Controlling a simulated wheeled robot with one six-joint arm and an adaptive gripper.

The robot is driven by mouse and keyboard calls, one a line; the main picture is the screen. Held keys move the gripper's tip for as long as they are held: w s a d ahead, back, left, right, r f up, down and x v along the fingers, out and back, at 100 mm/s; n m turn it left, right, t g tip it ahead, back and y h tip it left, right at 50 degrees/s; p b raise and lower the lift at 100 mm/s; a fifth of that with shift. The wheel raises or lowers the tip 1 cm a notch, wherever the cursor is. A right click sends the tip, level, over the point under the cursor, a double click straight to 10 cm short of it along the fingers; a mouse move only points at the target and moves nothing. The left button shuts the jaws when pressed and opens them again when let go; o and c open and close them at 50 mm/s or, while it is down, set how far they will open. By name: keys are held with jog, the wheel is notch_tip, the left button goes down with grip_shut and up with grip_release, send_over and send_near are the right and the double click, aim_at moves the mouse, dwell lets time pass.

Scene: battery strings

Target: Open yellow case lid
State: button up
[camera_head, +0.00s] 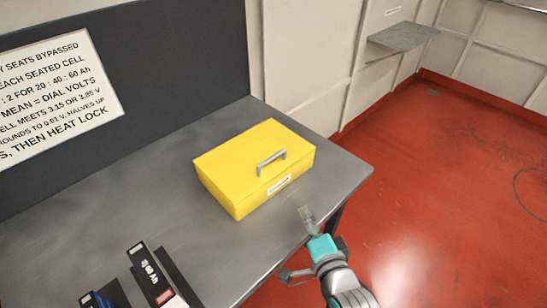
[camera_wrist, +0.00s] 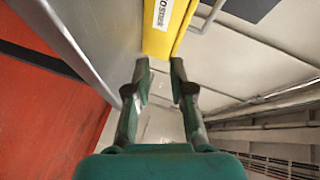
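The yellow case (camera_head: 245,178) sits on the grey table with its lid shut. A grey handle (camera_head: 271,160) is on its lid near the front edge, and a white label is on its front face. My gripper (camera_head: 306,214) is in front of the case, beside the table's front edge, apart from the case. In the wrist view my gripper (camera_wrist: 157,72) has its two fingers spread with nothing between them. The case (camera_wrist: 162,38) shows beyond the fingertips with its label, and part of the handle (camera_wrist: 208,16) shows to the right of it.
The grey table (camera_head: 170,190) carries dark battery holders (camera_head: 153,277) at its front left. A dark panel with a white printed sign (camera_head: 58,92) stands behind. A grey wall shelf (camera_head: 403,37) is at the back right.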

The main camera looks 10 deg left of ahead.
jog(key=m+y, duration=0.1)
jog(key=y, duration=0.1)
send_near(272, 157)
jog(key=x, duration=1)
jog(key=shift+w+f, duration=0.2)
jog(key=shift+f, duration=0.1)
grip_shut()
